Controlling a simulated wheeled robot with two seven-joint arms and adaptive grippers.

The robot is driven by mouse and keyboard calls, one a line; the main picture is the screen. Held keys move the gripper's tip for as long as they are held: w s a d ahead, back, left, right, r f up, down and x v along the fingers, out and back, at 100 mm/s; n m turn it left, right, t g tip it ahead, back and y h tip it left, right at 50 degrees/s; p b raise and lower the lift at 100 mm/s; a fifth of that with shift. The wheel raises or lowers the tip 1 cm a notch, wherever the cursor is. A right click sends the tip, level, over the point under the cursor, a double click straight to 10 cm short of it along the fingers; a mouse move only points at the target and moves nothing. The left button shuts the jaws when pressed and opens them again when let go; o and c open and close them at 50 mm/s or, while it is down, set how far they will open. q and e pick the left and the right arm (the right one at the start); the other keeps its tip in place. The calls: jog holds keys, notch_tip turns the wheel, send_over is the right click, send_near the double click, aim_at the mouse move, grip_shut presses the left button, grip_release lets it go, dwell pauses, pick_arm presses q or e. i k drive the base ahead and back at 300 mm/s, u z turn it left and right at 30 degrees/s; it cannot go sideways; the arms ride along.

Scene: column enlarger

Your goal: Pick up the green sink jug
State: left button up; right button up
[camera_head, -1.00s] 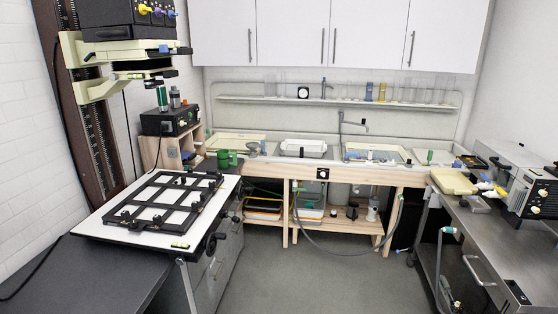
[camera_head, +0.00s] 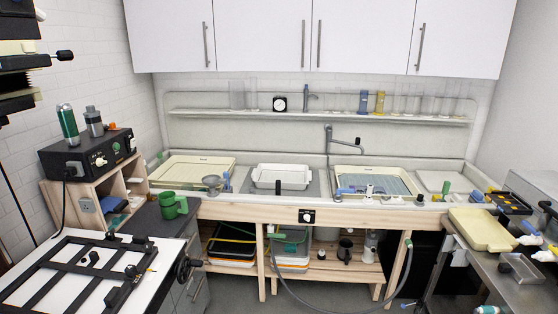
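The green jug (camera_head: 173,205) stands upright on the dark counter corner at the left, just left of the wooden sink bench. Neither of my grippers shows in the head view.
The enlarger baseboard (camera_head: 70,285) fills the lower left. The sink (camera_head: 238,205) holds trays; a hose (camera_head: 275,285) hangs below. A steel counter (camera_head: 520,291) is at the right. Grey floor lies between.

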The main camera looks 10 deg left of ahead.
aim_at(169, 200)
jog(key=u, duration=0.2)
jog(key=i, duration=2)
jog(key=u, duration=0.3)
